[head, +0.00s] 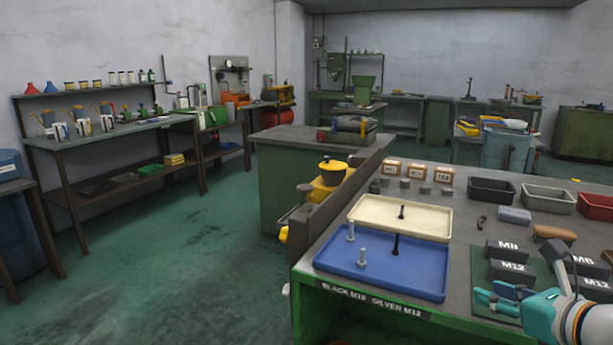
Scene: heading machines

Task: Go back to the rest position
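My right gripper (490,298), with teal fingers, is at the lower right, over the front of the workbench beside the blocks marked M8 (507,250) and M12 (512,272). I see nothing held in it, but its fingers overlap from this angle and their gap is unclear. My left gripper is not in view. A blue tray (385,272) lies at the bench's front left with silver bolts upright in it and a dark bolt at its back edge. A cream tray (410,217) behind it holds a dark bolt. The bench label reads BLACK M10, SILVER M12.
Small boxes (417,171) and dark, grey and red bins (548,197) line the bench's back. A yellow machine (328,182) stands at its left side. A green cabinet (285,180) is beyond. Open green floor (180,270) lies left, before a wall bench (115,130).

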